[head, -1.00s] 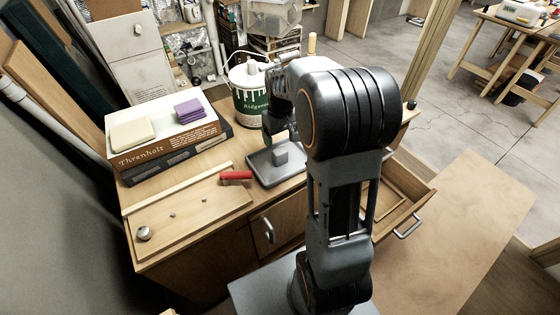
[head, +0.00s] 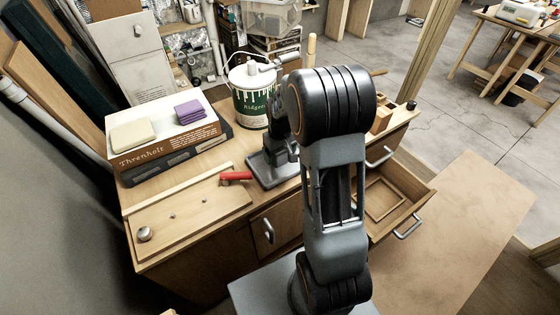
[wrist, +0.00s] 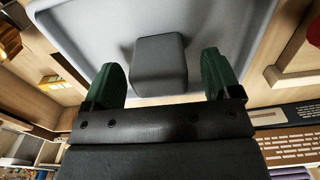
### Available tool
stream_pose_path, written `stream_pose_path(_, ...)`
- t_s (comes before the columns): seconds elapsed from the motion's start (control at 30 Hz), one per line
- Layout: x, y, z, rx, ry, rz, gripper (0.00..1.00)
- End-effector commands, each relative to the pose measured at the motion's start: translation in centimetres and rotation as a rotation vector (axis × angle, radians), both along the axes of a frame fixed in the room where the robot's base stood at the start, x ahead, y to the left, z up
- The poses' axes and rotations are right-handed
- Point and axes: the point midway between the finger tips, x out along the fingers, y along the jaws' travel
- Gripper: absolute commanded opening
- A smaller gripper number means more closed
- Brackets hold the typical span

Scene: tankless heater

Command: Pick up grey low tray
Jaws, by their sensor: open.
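The grey low tray (head: 262,172) lies on the wooden cabinet top in the head view, partly covered by my arm. In the wrist view the tray (wrist: 84,28) fills the upper part, with a grey block-like raised piece (wrist: 159,66) at its middle. My gripper (wrist: 164,78) is open, with its two green-padded fingers on either side of that block. A gap shows between each finger and the block. In the head view the fingertips are hidden behind my arm.
A red-handled tool (head: 236,176) lies just left of the tray. A paint can (head: 250,100) stands behind it. Books (head: 165,145) with a purple stack and a cream block are at left. An open drawer (head: 410,222) sticks out at right.

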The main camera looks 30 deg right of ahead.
Motion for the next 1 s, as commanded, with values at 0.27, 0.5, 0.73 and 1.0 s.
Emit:
stream_pose_path(0.27,0.01,0.00,0.04,0.000,0.000,0.000,0.64)
stream_pose_path(0.5,0.01,0.00,0.06,0.000,0.000,0.000,0.41)
stream_pose_path(0.73,0.03,-0.01,0.09,0.000,-0.001,0.000,0.20)
stream_pose_path(1.0,0.05,-0.02,0.26,-0.001,-0.002,0.000,0.20)
